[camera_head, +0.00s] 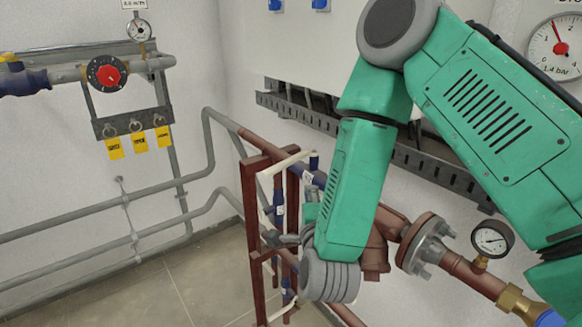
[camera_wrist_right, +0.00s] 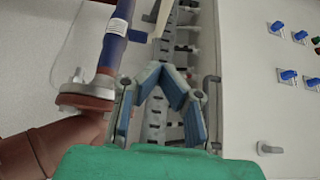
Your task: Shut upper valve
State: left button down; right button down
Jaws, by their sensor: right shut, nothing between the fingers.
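My right arm (camera_head: 345,190) reaches down across the middle of the head view, with its wrist in front of the pipework. The right gripper (camera_wrist_right: 162,72) shows in the wrist view, its blue-padded fingers brought together with nothing between them. In the head view the fingers are mostly hidden by my own wrist. A blue pipe section (camera_wrist_right: 118,35) with a white label ends in a flange (camera_wrist_right: 85,92) left of the fingers, apart from them. I cannot tell which part is the upper valve. My left gripper is not in view.
A flange (camera_head: 424,243) and pressure gauge (camera_head: 491,239) lie on the right-hand pipe. A slotted rail (camera_head: 440,173) runs along the wall. The tiled floor (camera_head: 150,295) at lower left is clear.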

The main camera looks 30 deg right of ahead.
aim_at(292, 164)
jog(key=p+x, duration=0.1)
jog(key=x, duration=0.2)
jog(key=p+x, duration=0.1)
jog(key=x, duration=0.2)
jog(key=a+x, duration=0.1)
jog(key=x, duration=0.2)
jog(key=shift+w+d+p, duration=0.1)
jog(key=shift+w+p, duration=0.3)
jog(key=shift+w, duration=0.25)
jog(key=shift+w+f, duration=0.15)
jog(key=shift+w, duration=0.5)
jog(key=shift+w+a, duration=0.15)
jog(key=shift+a, duration=0.3)
jog(key=shift+a, duration=0.1)
